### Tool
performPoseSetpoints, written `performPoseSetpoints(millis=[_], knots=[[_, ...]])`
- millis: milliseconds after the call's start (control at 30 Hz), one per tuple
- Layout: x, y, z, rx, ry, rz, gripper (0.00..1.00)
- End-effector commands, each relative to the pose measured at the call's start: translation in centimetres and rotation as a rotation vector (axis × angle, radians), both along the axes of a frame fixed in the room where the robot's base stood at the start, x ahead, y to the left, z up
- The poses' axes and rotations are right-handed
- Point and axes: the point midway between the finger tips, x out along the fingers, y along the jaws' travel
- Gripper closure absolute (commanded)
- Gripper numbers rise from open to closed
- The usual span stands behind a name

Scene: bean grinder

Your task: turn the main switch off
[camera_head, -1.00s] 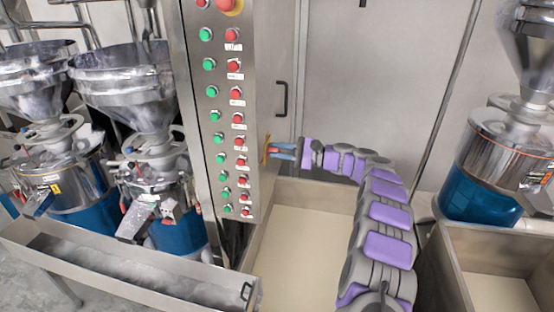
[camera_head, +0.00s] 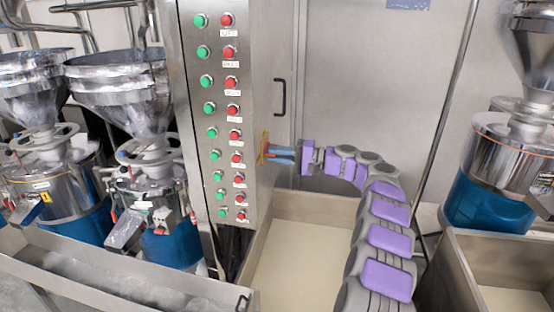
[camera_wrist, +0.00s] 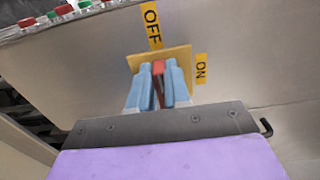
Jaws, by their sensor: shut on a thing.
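The main switch is on the side of the steel control cabinet (camera_head: 250,60). Its yellow plate (camera_wrist: 182,58) has a red handle (camera_wrist: 159,82) at the middle. In the wrist view, a yellow OFF label (camera_wrist: 152,25) lies above the plate and an ON label (camera_wrist: 200,69) to its right. My gripper (camera_wrist: 161,78) is shut on the red handle, with a blue finger on each side. In the head view the gripper (camera_head: 281,154) reaches the plate (camera_head: 263,148) from the right. The fingers hide much of the handle, so its exact angle is hard to tell.
Green and red buttons (camera_head: 231,83) run down the cabinet front. A black door handle (camera_head: 280,97) is above and right of the gripper. A pale bin (camera_head: 290,208) stands below the arm. Grinders stand at left (camera_head: 150,180) and right (camera_head: 500,170).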

Motion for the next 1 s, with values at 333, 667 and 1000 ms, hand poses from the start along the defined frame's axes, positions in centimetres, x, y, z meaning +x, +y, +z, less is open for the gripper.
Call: performPoseSetpoints(millis=[333,667,1000], knots=[[-0.05,0.16,-0.7,-0.012,-0.016,0.005,1.0],[-0.06,0.29,-0.69,-0.012,-0.016,0.006,0.73],[-0.09,0.29,-0.35,-0.009,-0.021,0.004,0.57]])
